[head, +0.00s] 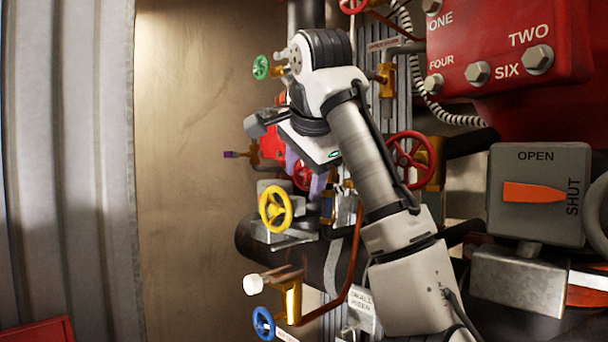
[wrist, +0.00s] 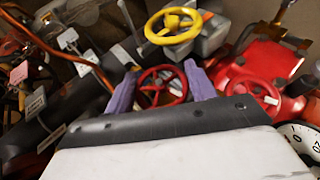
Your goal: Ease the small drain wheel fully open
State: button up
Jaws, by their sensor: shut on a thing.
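A small red handwheel (wrist: 162,87) sits between the two purple fingers of my gripper (wrist: 161,88) in the wrist view. The fingers are shut on its rim from both sides. In the head view my gripper (head: 305,175) points down at the pipework, and part of the red wheel (head: 301,178) shows between the fingers. My wrist hides the rest of it there. No readable label marks this wheel as the drain wheel, and I cannot tell how far it is turned.
A yellow handwheel (head: 275,209) stands close below my gripper. A blue wheel (head: 263,323) is lower, a green one (head: 260,67) higher. A larger red wheel (head: 410,160) and a grey OPEN/SHUT box (head: 540,195) are to the right. Free room lies left, before the tan wall (head: 190,200).

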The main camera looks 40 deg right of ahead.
dwell(0.5)
jog(key=o, duration=0.7)
